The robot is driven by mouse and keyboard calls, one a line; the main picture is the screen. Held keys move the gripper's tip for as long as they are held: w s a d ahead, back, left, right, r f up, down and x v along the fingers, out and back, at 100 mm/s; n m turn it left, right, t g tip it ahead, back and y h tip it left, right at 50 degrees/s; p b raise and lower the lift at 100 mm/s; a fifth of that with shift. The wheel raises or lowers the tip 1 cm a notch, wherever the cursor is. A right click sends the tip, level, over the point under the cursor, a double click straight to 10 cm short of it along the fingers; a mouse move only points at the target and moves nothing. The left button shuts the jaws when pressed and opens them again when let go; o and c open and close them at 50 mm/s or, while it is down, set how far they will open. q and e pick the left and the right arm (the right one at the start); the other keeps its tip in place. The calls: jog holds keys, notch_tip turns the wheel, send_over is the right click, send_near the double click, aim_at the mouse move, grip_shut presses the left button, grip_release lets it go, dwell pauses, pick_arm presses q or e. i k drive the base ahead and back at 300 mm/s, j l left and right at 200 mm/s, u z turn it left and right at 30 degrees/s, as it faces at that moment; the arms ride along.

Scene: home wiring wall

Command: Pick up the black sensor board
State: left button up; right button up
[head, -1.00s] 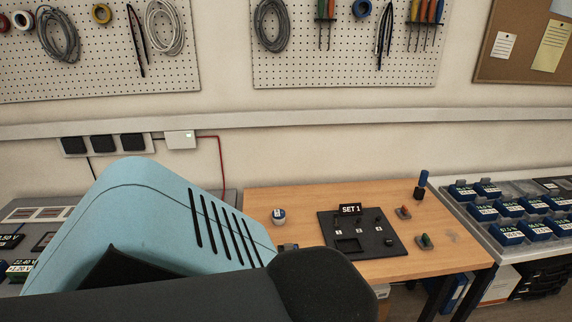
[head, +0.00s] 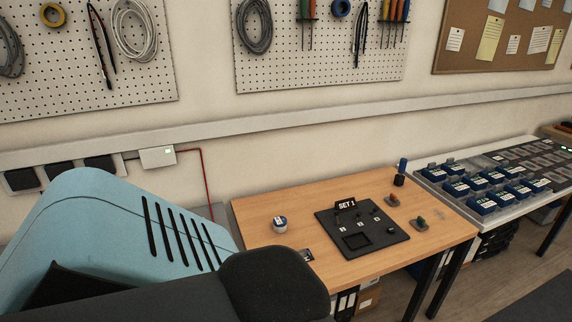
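A small dark board-like piece (head: 306,255) lies near the front left of the wooden table, partly hidden by the black shape in front. It is too small to tell for certain that it is the black sensor board. To its right is a flat black fixture (head: 386,240) with a "SET 1" sign (head: 346,203), a square recess and several small dark parts on it. Neither of my grippers shows in the head view, so nothing is seen held.
The wooden table (head: 280,198) also bears a small white round container (head: 280,224), small pieces with red (head: 391,200) and green (head: 420,222) tops, and a blue-and-black upright item (head: 400,172). A bench with blue boxes (head: 481,204) stands right. A large blue-and-black shape covers the lower left.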

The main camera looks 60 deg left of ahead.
aim_at(306, 253)
jog(key=k+j, duration=1.1)
jog(key=k+z, duration=0.05)
jog(key=k, duration=0.05)
